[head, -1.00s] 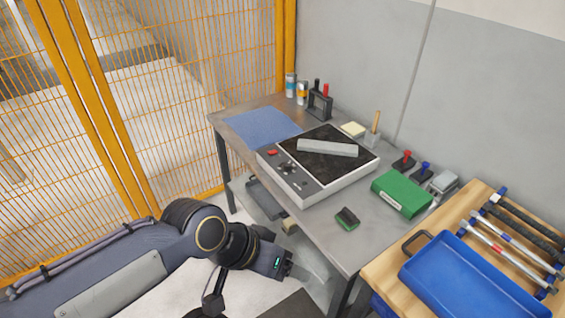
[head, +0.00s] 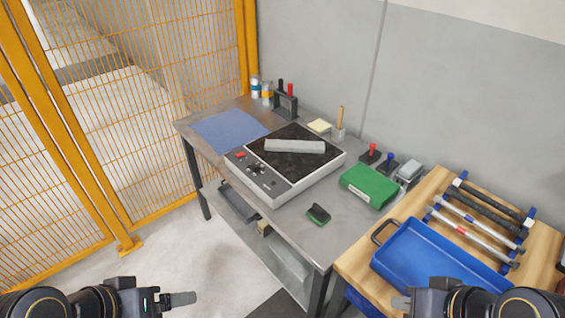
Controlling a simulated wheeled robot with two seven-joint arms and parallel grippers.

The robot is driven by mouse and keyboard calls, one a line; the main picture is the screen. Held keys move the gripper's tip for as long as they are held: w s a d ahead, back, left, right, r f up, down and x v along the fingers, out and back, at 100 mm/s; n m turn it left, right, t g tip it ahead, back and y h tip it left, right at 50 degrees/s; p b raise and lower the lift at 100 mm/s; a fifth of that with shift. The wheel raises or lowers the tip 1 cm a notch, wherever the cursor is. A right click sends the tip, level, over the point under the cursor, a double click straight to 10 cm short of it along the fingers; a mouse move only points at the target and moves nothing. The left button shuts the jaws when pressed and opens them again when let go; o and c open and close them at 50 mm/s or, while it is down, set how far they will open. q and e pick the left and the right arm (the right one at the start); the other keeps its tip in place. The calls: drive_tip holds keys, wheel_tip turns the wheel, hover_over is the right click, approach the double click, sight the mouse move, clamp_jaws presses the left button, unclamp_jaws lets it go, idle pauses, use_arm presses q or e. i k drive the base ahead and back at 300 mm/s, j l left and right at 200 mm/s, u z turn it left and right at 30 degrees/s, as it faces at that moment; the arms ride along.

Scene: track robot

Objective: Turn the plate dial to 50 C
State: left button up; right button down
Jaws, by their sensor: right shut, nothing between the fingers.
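The plate (head: 310,183) is a light grey box with a dark speckled top, standing on the grey workbench. Its grey control panel faces front left, with a red button (head: 240,155) and small dark knobs (head: 256,169). The dial's setting and marks are too small to read. A grey bar (head: 295,146) lies on the plate's top. My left gripper (head: 193,297) is low at bottom left, apart from the bench; its fingers are seen edge-on, so their opening is unclear. My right gripper (head: 396,302) is shut and empty at bottom right, in front of the blue tray. Neither touches the plate.
A blue mat (head: 229,131) lies left of the plate. A green box (head: 369,186) and a green-black brush (head: 318,214) lie right and in front. A wooden table (head: 358,268) with a blue tray (head: 440,254) adjoins right. An orange fence (head: 120,130) stands left.

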sight(255, 167)
drive_tip(key=i+j+u, duration=0.1)
drive_tip(key=i+j, duration=0.2)
drive_tip(key=i, duration=0.15)
drive_tip(key=i+j+u, duration=0.15)
drive_tip(key=i+j, duration=0.15)
drive_tip(key=i, duration=0.15)
